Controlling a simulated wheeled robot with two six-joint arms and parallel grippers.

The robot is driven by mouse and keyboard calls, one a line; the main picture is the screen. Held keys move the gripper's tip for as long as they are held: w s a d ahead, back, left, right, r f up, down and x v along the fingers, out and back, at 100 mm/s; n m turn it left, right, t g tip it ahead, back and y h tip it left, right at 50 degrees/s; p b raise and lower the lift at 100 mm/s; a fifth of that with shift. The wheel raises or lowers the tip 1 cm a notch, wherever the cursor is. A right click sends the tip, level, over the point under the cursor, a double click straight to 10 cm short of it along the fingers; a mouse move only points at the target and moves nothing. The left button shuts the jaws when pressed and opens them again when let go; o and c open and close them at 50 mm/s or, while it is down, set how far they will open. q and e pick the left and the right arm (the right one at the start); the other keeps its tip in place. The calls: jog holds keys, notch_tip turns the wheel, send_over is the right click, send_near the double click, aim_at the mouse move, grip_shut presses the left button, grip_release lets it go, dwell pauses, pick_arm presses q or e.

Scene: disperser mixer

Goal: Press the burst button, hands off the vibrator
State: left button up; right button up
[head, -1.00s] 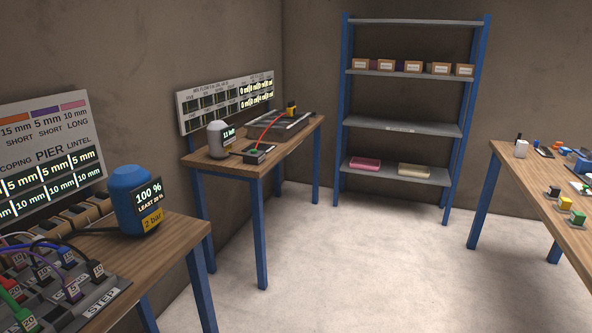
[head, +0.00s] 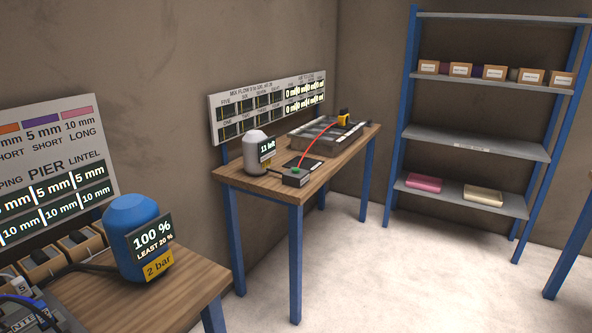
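A small dark box with a green button on top (head: 296,172) sits near the front edge of the wooden table (head: 262,184) against the wall. Beside it stands a white-grey canister (head: 255,152) with a display reading "11 left". A red cable or hose runs from near the button box to a yellow and black device (head: 344,118) on a grey slotted tray (head: 318,138). I cannot tell for sure which thing is the vibrator. Neither of my grippers is in view.
A nearer table (head: 190,282) at lower left holds a blue tank (head: 131,234) reading 100 % and 2 bar. A display board (head: 268,104) hangs behind the far table. A blue-framed shelf (head: 478,143) stands at the back right. The floor (head: 390,275) between is clear.

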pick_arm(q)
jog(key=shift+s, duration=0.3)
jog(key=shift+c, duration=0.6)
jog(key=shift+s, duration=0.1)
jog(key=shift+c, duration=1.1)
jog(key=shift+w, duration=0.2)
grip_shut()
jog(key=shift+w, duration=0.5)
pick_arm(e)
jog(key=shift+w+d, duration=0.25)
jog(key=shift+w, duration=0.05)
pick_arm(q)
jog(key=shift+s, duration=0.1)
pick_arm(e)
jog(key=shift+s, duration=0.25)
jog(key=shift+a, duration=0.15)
